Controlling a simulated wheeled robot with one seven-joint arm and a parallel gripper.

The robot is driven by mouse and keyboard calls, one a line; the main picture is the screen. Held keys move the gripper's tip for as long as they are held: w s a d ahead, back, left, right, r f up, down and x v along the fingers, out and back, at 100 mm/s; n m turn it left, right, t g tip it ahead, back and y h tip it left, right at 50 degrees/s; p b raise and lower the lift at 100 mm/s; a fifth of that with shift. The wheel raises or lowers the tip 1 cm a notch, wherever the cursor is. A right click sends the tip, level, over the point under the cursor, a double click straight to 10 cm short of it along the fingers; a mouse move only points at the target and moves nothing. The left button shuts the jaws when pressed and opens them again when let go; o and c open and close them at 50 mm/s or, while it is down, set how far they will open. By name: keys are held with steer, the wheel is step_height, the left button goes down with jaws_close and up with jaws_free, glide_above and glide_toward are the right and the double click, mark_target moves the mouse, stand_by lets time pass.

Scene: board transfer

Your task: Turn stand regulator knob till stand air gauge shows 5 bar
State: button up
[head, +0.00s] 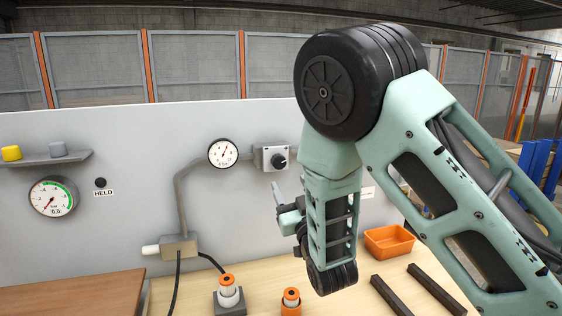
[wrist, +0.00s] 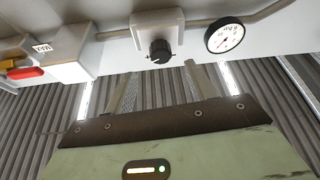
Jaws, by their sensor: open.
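The regulator knob (head: 279,161) is a dark round knob on a grey box (head: 264,157) on the panel. In the wrist view the black knob (wrist: 160,51) lies just beyond and between my fingertips. A round white air gauge (head: 223,153) with a red needle is piped to the box's left in the head view. The gauge also shows in the wrist view (wrist: 224,36); its reading is too small to tell. My gripper (head: 278,198) is open and empty, below the knob in the head view; its fingers (wrist: 161,70) show apart and clear of the knob.
Another gauge (head: 53,198) with a green arc hangs at the left, beside a HELD label (head: 103,193). Orange-topped cylinders (head: 229,291), an orange bin (head: 389,241) and dark bars (head: 437,289) are on the bench. A red-handled part (wrist: 25,73) shows at the wrist view's left.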

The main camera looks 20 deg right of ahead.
mark_target(280, 166)
steer(key=p+x, duration=0.2)
steer(key=x, duration=0.5)
steer(key=shift+w+r, duration=0.15)
steer(key=shift+w, duration=0.15)
steer(key=shift+c, duration=0.3)
steer(key=c, duration=0.9)
